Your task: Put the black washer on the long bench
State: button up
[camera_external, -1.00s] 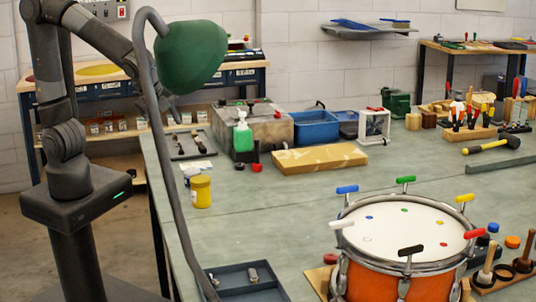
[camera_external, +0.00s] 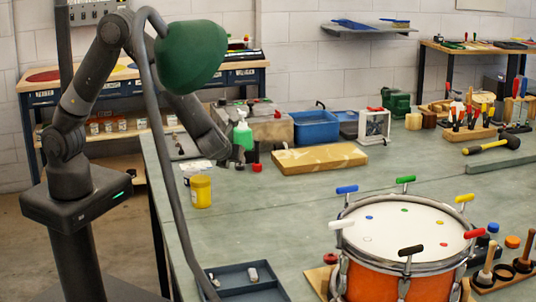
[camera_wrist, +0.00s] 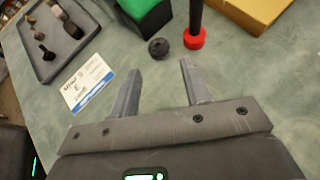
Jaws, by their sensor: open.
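A small round black piece (camera_wrist: 158,47), which looks like the black washer, lies on the grey-green long bench (camera_wrist: 240,75) in the wrist view. Whether it has a hole is too small to tell. My gripper (camera_wrist: 160,75) is open and empty, its two fingers pointing at the piece, which sits just beyond the fingertips and between their lines. In the external view my gripper (camera_external: 232,155) is low over the far left part of the long bench (camera_external: 270,215), beside the green bottle, and the black piece is hidden there.
A red-based black post (camera_wrist: 195,38) stands close right of the black piece. A green bottle (camera_external: 243,136), a wooden board (camera_external: 319,158) and a yellow jar (camera_external: 201,192) are nearby. A tray (camera_wrist: 62,35) and card (camera_wrist: 89,84) lie left. The green lamp (camera_external: 190,55) hangs in front.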

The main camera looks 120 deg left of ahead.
aim_at(238, 166)
jog(key=x, duration=0.7)
jog(key=shift+s+a+f, duration=0.2)
jog(key=shift+s, duration=0.05)
jog(key=shift+c, duration=0.3)
jog(key=c, duration=0.8)
jog(key=shift+o, duration=0.2)
jog(key=shift+r, duration=0.15)
